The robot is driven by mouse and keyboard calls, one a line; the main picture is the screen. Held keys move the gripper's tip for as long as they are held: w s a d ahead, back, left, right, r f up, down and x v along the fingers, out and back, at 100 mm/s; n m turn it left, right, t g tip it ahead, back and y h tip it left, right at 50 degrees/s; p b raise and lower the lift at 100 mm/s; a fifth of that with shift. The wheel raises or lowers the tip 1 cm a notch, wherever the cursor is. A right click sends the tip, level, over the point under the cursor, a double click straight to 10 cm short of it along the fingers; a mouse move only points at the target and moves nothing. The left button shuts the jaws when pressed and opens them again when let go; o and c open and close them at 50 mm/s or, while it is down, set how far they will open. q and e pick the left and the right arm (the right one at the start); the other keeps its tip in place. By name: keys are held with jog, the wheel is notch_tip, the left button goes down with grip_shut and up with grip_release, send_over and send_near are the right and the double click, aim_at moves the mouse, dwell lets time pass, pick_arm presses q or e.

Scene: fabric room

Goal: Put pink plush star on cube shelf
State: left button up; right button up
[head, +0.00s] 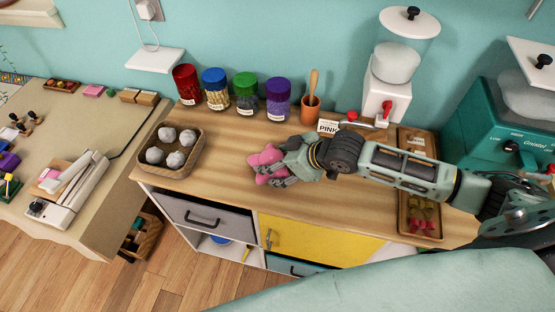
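The pink plush star (266,158) is at the tip of my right gripper (276,167), whose arm comes in from the right. The gripper's fingers are closed around the star and hide part of it. The star is over the wooden top of the cube shelf (221,180), near its front middle. I cannot tell whether it touches the top. The cube shelf has a grey drawer, a yellow door and an open white compartment below. My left gripper is not in view.
A basket of grey balls (147,169) stands left on the shelf top. A wooden tray (417,238) and dispensers are right. Bare wood surrounds the gripper's left and front.

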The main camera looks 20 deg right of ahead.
jog(key=v, duration=1.2)
jog(key=shift+b, duration=0.35)
jog(key=shift+s, duration=0.1)
